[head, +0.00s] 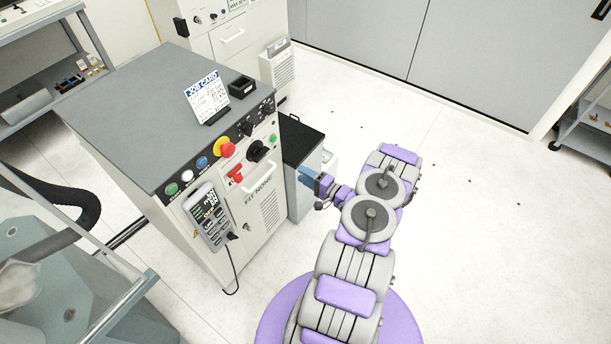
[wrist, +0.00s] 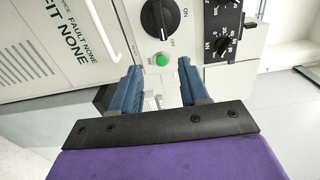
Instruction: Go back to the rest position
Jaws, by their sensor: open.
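My gripper (head: 311,178) is in front of the right side of the control cabinet (head: 120,100) in the head view, with my purple and grey arm folded behind it. In the wrist view my gripper (wrist: 156,86) is open, with two blue fingers apart and nothing between them. Beyond the fingertips are a lit green button (wrist: 162,60) and a black rotary switch (wrist: 160,17) on the cabinet front. A gap shows between the fingertips and the panel in the head view.
A job card (head: 207,101) and a small black tray (head: 242,87) stand on the cabinet top. A handheld pendant (head: 209,217) hangs on its front. A dark-topped bin (head: 300,143) stands beside the cabinet. The floor to the right (head: 480,220) is clear.

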